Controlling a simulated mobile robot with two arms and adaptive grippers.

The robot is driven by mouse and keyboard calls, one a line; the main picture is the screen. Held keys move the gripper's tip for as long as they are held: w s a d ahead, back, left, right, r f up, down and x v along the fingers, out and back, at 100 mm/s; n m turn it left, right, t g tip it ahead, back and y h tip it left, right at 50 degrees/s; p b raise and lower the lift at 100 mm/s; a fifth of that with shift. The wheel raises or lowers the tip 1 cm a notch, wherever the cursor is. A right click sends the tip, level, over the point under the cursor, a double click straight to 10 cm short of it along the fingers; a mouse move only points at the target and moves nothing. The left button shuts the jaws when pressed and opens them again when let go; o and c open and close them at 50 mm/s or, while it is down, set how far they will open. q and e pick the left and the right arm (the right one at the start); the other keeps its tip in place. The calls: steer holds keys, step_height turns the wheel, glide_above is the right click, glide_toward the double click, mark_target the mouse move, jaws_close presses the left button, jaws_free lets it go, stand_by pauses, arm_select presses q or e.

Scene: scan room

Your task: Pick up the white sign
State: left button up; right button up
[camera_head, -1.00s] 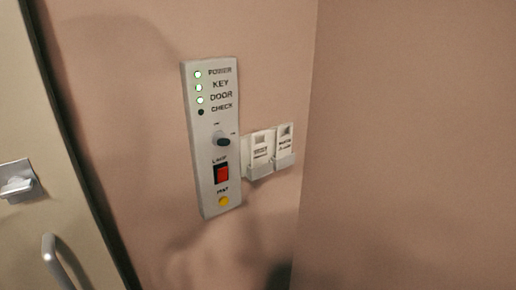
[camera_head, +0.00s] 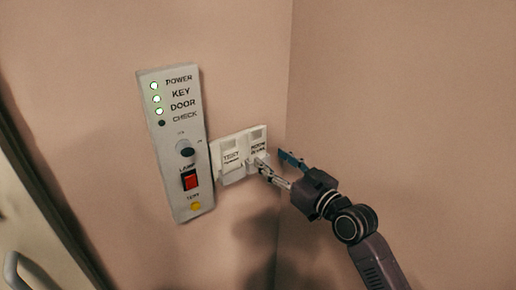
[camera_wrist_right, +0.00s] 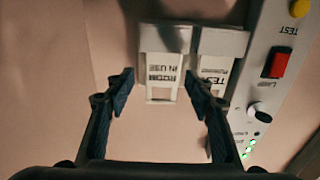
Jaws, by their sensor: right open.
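Two white signs sit side by side in a white wall holder (camera_head: 234,177). The left sign (camera_head: 230,146) has lettering starting with TEST. The right sign (camera_head: 257,135) reads ROOM IN USE in the right wrist view (camera_wrist_right: 160,68), where the TEST sign (camera_wrist_right: 214,68) is on the right. My right gripper (camera_head: 271,158) is open and empty, just in front of the ROOM IN USE sign's lower part. In the wrist view its fingers (camera_wrist_right: 159,80) lie either side of that sign, apart from it. My left gripper is not in view.
A control panel (camera_head: 172,130) with lit green lamps, a knob, a red switch and a yellow button is left of the signs. A wall corner is close on their right. A door with a handle (camera_head: 22,272) stands at far left.

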mark_target(258, 151)
steer(key=p+x, duration=0.1)
steer(key=x, duration=0.3)
steer(key=shift+s+a+p, duration=0.15)
steer(key=shift+a+p, duration=0.05)
steer(key=shift+p, duration=0.2)
steer(key=shift+w+a+f, duration=0.15)
steer(key=shift+w+a, duration=0.2)
steer(key=shift+w, duration=0.25)
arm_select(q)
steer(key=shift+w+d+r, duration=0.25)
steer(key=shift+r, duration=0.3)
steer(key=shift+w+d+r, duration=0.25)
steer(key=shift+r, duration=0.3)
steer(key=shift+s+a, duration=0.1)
arm_select(e)
steer(key=c, duration=0.7)
